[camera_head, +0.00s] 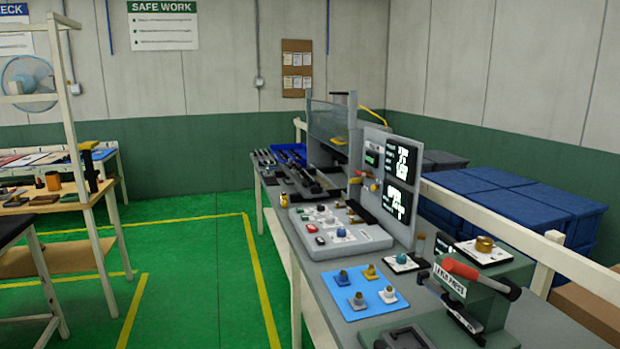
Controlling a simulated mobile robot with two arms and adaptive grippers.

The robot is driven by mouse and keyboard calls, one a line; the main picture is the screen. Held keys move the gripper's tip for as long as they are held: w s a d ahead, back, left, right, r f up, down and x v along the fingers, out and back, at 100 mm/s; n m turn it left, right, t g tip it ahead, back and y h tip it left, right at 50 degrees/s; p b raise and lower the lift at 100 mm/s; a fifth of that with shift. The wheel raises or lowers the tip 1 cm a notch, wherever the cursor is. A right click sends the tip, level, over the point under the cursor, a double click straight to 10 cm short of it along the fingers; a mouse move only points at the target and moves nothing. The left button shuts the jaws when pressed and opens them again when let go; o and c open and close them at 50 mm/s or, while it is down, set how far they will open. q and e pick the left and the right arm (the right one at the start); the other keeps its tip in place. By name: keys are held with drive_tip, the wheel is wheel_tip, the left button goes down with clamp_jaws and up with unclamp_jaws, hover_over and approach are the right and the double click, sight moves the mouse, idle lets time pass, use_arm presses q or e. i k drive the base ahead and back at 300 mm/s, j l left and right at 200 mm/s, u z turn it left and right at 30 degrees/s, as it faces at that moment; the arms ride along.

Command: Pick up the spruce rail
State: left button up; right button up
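No piece can be made out for certain as the spruce rail. Several dark long parts (283,173) lie at the far end of the long grey workbench (331,293), too small to tell apart. Neither my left gripper nor my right gripper is in view.
The bench carries a grey control panel (350,240), a blue mat (359,292) with several small fittings, and a green press (480,288) with a red handle. Blue crates (515,205) stand behind it. Wooden tables (65,203) stand at left. Green floor (195,268) between is clear.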

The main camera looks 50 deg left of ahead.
sight(301, 173)
drive_tip(key=j+u, duration=0.1)
drive_tip(key=u, duration=1.5)
drive_tip(key=i+j+u, duration=0.1)
drive_tip(key=i+j, duration=0.15)
drive_tip(key=i, duration=0.2)
drive_tip(key=i+j+u, duration=0.15)
drive_tip(key=i, duration=0.35)
drive_tip(key=i+j+u, duration=0.1)
drive_tip(key=i+j, duration=0.2)
drive_tip(key=i, duration=0.15)
drive_tip(key=i+j+u, duration=0.15)
drive_tip(key=i, duration=0.35)
drive_tip(key=i+z, duration=0.1)
drive_tip(key=i, duration=0.55)
drive_tip(key=i+z, duration=0.1)
drive_tip(key=i, duration=0.55)
drive_tip(key=i+j+z, duration=0.1)
drive_tip(key=i, duration=0.5)
drive_tip(key=j, duration=0.1)
